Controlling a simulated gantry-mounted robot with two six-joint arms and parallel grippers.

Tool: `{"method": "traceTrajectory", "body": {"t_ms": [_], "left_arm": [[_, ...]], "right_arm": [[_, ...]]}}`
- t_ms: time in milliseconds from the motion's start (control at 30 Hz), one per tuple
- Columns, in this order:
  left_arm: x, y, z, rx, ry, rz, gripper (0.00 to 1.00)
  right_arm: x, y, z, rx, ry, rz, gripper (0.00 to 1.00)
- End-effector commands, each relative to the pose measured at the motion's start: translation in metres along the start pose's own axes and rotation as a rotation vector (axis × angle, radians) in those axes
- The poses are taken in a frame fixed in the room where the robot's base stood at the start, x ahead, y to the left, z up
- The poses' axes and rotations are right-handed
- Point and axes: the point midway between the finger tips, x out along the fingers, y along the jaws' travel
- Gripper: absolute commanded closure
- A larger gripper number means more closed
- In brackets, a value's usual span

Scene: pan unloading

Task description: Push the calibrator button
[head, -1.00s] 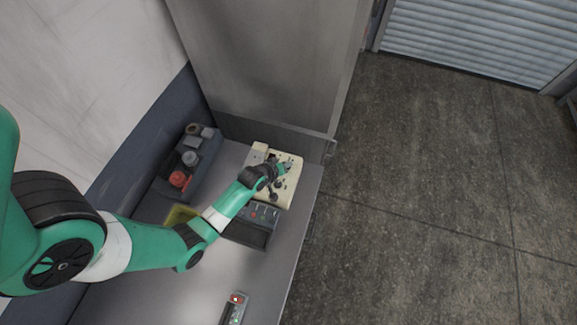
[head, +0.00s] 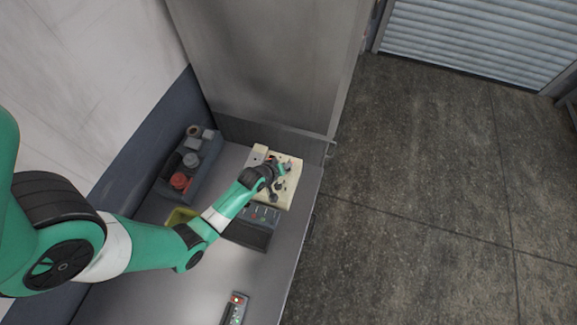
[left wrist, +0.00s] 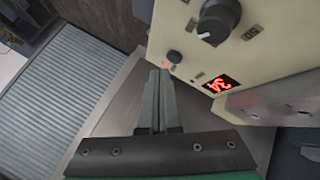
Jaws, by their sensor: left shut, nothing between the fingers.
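The calibrator (head: 291,190) is a cream box with dark knobs at the far end of the bench. In the left wrist view its cream panel (left wrist: 275,60) carries a large black knob (left wrist: 216,20), a small dark round button (left wrist: 174,57) and a lit red display (left wrist: 220,84). A small red glow shows just below and left of the button. My left gripper (head: 279,168) is over the calibrator, and its shut, empty fingers (left wrist: 158,72) end just beside the small button. I cannot tell whether they touch the panel. My right gripper is not in view.
A dark tray (head: 191,170) with a red part stands left on the bench. A yellow bin (head: 181,215) and a grey box with indicators (head: 249,232) lie near my arm. A small device (head: 235,309) is at the front. A tall cabinet (head: 270,70) stands behind.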

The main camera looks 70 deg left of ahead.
Motion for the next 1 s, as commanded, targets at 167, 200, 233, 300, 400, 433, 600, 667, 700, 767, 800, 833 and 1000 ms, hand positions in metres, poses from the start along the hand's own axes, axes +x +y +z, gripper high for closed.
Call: {"method": "traceTrajectory", "body": {"t_ms": [167, 200, 233, 300, 400, 433, 600, 667, 700, 767, 800, 833, 1000], "left_arm": [[-0.001, 0.001, -0.001, 0.0, 0.0, 0.0, 1.0], [-0.001, 0.001, -0.001, 0.0, 0.0, 0.0, 1.0], [-0.001, 0.001, -0.001, 0.0, 0.0, 0.0, 1.0], [-0.002, 0.001, -0.001, 0.0, 0.0, 0.0, 1.0], [-0.006, 0.005, -0.005, 0.0, 0.0, 0.0, 1.0], [-0.009, 0.006, -0.006, 0.0, 0.0, 0.0, 1.0], [-0.024, 0.017, -0.017, 0.0, 0.0, 0.0, 1.0], [-0.029, 0.021, -0.021, 0.0, 0.0, 0.0, 1.0], [-0.032, 0.023, -0.023, 0.0, 0.0, 0.0, 1.0], [-0.037, 0.027, -0.027, 0.0, 0.0, 0.0, 1.0], [-0.04, 0.029, -0.029, 0.0, 0.0, 0.0, 1.0], [-0.042, 0.03, -0.03, 0.0, 0.0, 0.0, 1.0], [-0.044, 0.032, -0.032, 0.0, 0.0, 0.0, 1.0]], "right_arm": [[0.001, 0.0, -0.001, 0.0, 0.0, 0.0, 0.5], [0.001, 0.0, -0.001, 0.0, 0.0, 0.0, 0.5], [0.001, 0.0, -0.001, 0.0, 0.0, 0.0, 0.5], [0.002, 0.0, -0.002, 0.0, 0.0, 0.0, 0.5], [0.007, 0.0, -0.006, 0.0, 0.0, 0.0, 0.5], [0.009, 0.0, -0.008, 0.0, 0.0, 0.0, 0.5], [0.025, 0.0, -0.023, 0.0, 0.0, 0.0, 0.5], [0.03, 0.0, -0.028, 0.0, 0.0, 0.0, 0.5], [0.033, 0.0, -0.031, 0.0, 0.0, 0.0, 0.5], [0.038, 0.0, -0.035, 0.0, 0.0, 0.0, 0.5], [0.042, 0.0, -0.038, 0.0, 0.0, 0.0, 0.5], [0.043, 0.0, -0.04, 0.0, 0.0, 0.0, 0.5], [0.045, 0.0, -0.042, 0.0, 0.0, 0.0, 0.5]]}}
